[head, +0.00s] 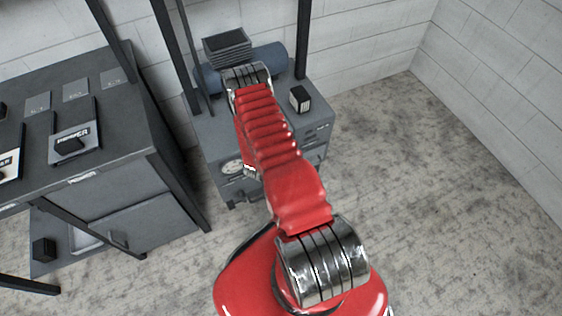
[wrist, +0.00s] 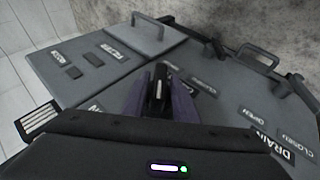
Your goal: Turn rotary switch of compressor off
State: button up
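The compressor (head: 318,120) is a grey box with a blue tank (head: 268,57) on it, against the back wall. In the wrist view its grey panel (wrist: 222,112) fills the middle and right. A black knob (wrist: 159,91) with a light mark, apparently the rotary switch, sits between the two purple fingers of my gripper (wrist: 160,82). The fingers lie on either side of the knob. I cannot tell whether they touch it. Printed labels near the knob are hard to read. In the head view my red arm reaches over the compressor and hides the gripper and the switch.
A panel labelled DRAIN (wrist: 274,146), with OPEN and CLOSED marks, is at the right in the wrist view. Handles (wrist: 258,54) stand up from the panels. A dark cabinet (head: 110,150) with knobs stands left of the compressor. Dark posts rise beside it. The floor (head: 430,200) to the right is clear.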

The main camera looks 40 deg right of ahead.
jog(key=shift+o, duration=0.8)
jog(key=v, duration=1.3)
jog(key=shift+a+r, duration=0.25)
jog(key=shift+a, duration=0.05)
jog(key=shift+s, duration=0.15)
